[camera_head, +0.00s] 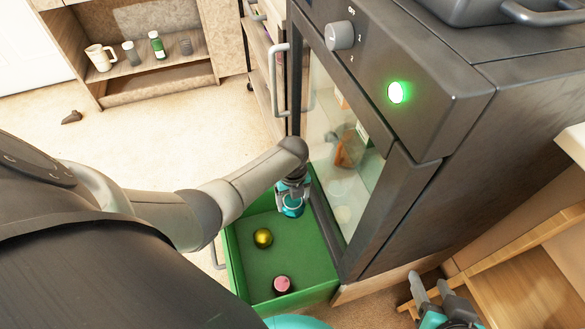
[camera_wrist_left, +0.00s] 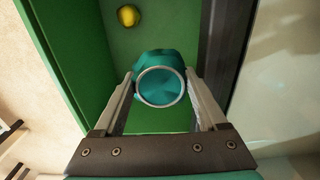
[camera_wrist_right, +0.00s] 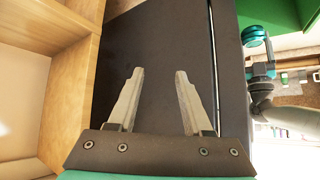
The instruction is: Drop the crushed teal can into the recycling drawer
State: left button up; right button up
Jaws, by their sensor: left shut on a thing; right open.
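The crushed teal can (camera_head: 291,207) is between the fingers of my left gripper (camera_head: 291,190), which is shut on it. In the left wrist view the can (camera_wrist_left: 160,88) shows its round silver rim, with a finger on each side and the green drawer floor behind it. The green recycling drawer (camera_head: 318,262) is pulled out below the dark cabinet, and the can is over its far end. How high the can is above the drawer floor I cannot tell exactly. My right gripper (camera_head: 436,297) is open and empty at the lower right; its fingers also show in the right wrist view (camera_wrist_right: 155,90).
A yellow ball-like item (camera_head: 263,238) and a pink-topped can (camera_head: 282,284) lie in the drawer. The dark oven (camera_head: 420,90) with a lit green button stands right beside the drawer. Wooden shelving (camera_head: 540,270) is near my right gripper.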

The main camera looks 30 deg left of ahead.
pick_arm(q)
jog(key=shift+f+b, duration=0.3)
jog(key=shift+f, duration=0.1)
pick_arm(e)
jog(key=shift+w+a+r+t+y, duration=0.1)
jog(key=shift+w+a+t+y, duration=0.15)
jog(key=shift+a+t, duration=0.15)
jog(key=shift+w+a+r+t+y, duration=0.1)
jog(key=shift+w+a+t+y, duration=0.15)
jog(key=shift+a, duration=0.25)
pick_arm(q)
jog(key=o, duration=1.2)
pick_arm(e)
jog(key=shift+s, duration=0.1)
pick_arm(q)
jog(key=shift+o, duration=0.2)
pick_arm(e)
jog(key=shift+f, duration=0.1)
